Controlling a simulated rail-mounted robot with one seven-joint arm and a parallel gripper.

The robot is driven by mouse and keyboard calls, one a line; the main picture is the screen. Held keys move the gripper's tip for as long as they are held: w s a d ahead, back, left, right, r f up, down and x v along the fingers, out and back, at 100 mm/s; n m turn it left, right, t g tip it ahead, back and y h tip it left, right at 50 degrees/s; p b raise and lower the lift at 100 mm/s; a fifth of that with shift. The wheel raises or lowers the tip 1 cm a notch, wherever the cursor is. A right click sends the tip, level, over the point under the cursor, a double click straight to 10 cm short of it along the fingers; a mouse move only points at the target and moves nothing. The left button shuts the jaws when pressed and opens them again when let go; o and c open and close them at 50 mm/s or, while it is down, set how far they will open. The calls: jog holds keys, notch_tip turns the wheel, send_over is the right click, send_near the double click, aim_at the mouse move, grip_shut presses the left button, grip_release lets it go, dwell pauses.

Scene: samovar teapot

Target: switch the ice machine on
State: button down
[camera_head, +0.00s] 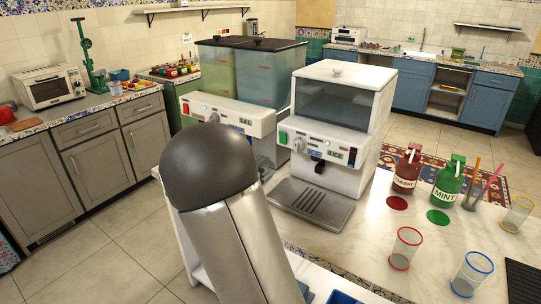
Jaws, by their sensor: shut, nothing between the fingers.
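A white machine with a dark see-through window (335,103), which looks like the ice machine, stands on the pale counter right of centre. Its front panel carries a green switch (283,137) at the left, a round knob (298,144), a small display (331,151) and a dark red-marked panel (352,156) at the right. I cannot tell the switch's position. A black spout (319,166) sits below the panel, over a grey drip tray (310,203). My gripper is not in view; only a dark-capped metal part of my arm shows, in front and to the left.
A two-tank dispenser (216,110) with a red switch stands behind left. Right of the ice machine are a red bottle (407,172), a green mint bottle (448,183), a red-rimmed glass (404,248) and a blue-rimmed glass (471,274). The counter before the drip tray looks clear.

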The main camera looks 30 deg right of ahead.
jog(key=v, duration=0.2)
jog(key=f+v, duration=0.1)
jog(key=v, duration=0.1)
jog(key=shift+s+a, duration=0.15)
jog(key=shift+a, duration=0.2)
jog(key=s+a+f+m+g+y, duration=0.25)
jog(key=s+m, duration=0.35)
jog(key=s, duration=0.3)
jog(key=s+a+f+m+g+y, duration=0.1)
jog(key=s+f+m+g+y, duration=0.25)
jog(key=s+m, duration=0.35)
jog(key=s+a+f+m+y, duration=0.2)
jog(key=s+a+m+y, duration=0.7)
jog(key=s+a, duration=0.4)
jog(key=a, duration=0.3)
jog(key=shift+a+y, duration=0.25)
jog(key=shift+y, duration=0.15)
jog(key=shift+d, duration=0.1)
